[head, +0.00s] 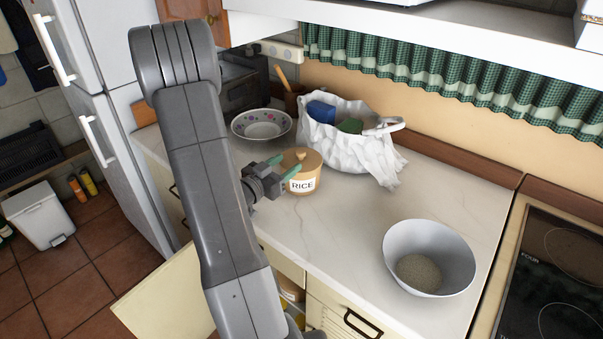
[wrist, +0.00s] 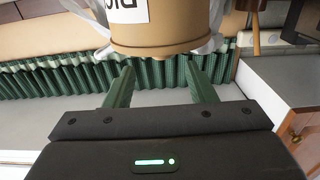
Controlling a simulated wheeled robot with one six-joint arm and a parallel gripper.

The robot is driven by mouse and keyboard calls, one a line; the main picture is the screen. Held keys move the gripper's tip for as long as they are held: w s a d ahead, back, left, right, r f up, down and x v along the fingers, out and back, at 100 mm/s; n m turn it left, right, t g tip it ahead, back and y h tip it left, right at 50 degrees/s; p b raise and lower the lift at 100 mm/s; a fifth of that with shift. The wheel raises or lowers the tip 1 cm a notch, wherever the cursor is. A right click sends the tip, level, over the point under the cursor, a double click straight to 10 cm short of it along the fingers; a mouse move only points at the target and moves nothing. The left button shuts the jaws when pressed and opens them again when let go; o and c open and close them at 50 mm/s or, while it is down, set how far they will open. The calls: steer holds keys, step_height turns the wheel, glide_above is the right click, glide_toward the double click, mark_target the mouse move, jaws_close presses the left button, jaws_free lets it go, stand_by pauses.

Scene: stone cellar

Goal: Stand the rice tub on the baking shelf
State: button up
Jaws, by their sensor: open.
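The rice tub (head: 305,171) is a tan round tub with a knobbed lid and a white RICE label, upright on the counter. My gripper (head: 286,165) is open, with its green fingers at the tub's left side, near the lid. In the wrist view the tub (wrist: 165,38) appears upside down, just beyond my open fingertips (wrist: 163,75). I see no gap closed on it. No shelf is marked as the baking shelf; an open cupboard below the counter is mostly hidden by my arm.
A white bag with items (head: 345,150) stands right behind the tub. A flowered bowl (head: 262,124) is behind left. A white bowl of grain (head: 405,240) is front right, beside the hob (head: 560,270). The open cupboard door (head: 165,290) juts out. Counter between tub and grain bowl is clear.

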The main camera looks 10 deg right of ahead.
mark_target(298, 156)
steer(key=p+x, duration=0.2)
steer(key=x, duration=0.3)
steer(key=shift+w+f, duration=0.1)
steer(key=shift+f, duration=0.05)
steer(key=shift+c, duration=0.2)
jaws_close()
